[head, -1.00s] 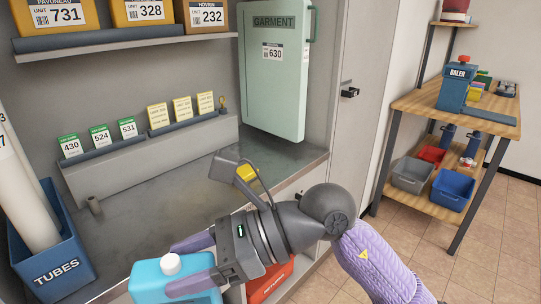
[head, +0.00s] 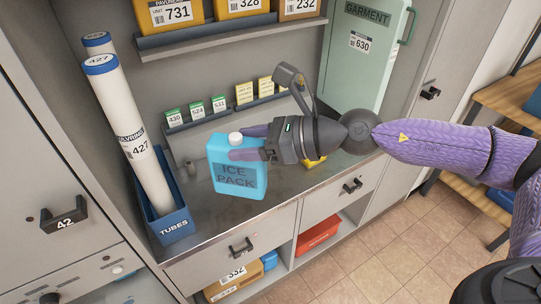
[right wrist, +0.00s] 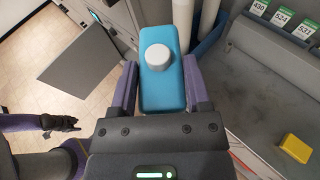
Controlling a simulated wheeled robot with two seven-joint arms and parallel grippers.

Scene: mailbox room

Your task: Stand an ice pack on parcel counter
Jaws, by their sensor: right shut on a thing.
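The blue ice pack (head: 237,177) with a white cap is upright in the head view, with its lettering facing me. My right gripper (head: 245,150) is shut on it near its top. In the right wrist view the ice pack (right wrist: 165,90) sits between the two purple fingers of my right gripper (right wrist: 163,95). The parcel counter (head: 290,188) is the grey worktop behind and around it. I cannot tell whether the pack's base touches the counter. In the right wrist view, my left gripper (right wrist: 62,124) shows small at the left, its jaw state unclear.
A blue tubes bin (head: 172,222) with tall white tubes stands at the counter's left end. A sloped rack of numbered cards (head: 220,118) runs along the back. A green garment case (head: 362,60) stands at right. A yellow block (right wrist: 297,148) lies on the counter.

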